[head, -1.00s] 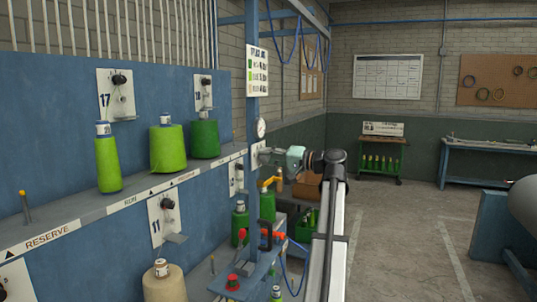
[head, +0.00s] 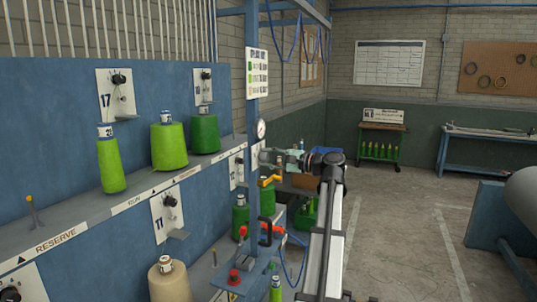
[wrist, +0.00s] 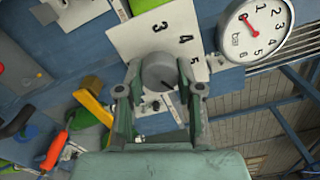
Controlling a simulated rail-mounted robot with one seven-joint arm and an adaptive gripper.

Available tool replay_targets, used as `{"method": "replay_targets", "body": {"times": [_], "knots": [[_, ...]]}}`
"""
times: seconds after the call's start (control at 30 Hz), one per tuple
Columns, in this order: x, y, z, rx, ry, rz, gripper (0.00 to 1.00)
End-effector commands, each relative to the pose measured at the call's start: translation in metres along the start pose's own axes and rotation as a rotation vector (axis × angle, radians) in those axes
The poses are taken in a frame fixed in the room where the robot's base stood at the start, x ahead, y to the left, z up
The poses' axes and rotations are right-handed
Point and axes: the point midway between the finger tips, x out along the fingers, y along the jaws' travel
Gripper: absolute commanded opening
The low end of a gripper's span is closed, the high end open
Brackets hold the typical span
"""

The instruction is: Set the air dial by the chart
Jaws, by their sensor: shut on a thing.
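The air dial is a grey round knob (wrist: 158,72) on a white plate (wrist: 128,36) with the numbers 3, 4 and 5 showing. My gripper (wrist: 160,82) has its two fingers on either side of the knob, shut on it. A dark mark shows on the knob's lower right rim. A round white gauge (wrist: 268,38) marked bar has a red needle pointing to the upper left. The gauge (head: 261,129) also shows in the head view, above my gripper (head: 263,157). The chart (head: 257,73) hangs on the blue post, with green patches and print too small to read.
A yellow-handled valve (head: 271,180), a dark hook-shaped handle (head: 265,232) and a red button (head: 234,277) are below my gripper. Green yarn cones (head: 205,134) stand on the rack at left. Open floor (head: 395,240) lies to the right.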

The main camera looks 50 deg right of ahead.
Motion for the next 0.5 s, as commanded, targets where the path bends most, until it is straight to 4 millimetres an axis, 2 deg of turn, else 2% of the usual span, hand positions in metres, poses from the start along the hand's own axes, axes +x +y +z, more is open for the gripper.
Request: {"method": "replay_targets", "body": {"times": [0.5], "knots": [[0.0004,-0.0006,0.0002,0.069,-0.001,-0.002,0.01]]}}
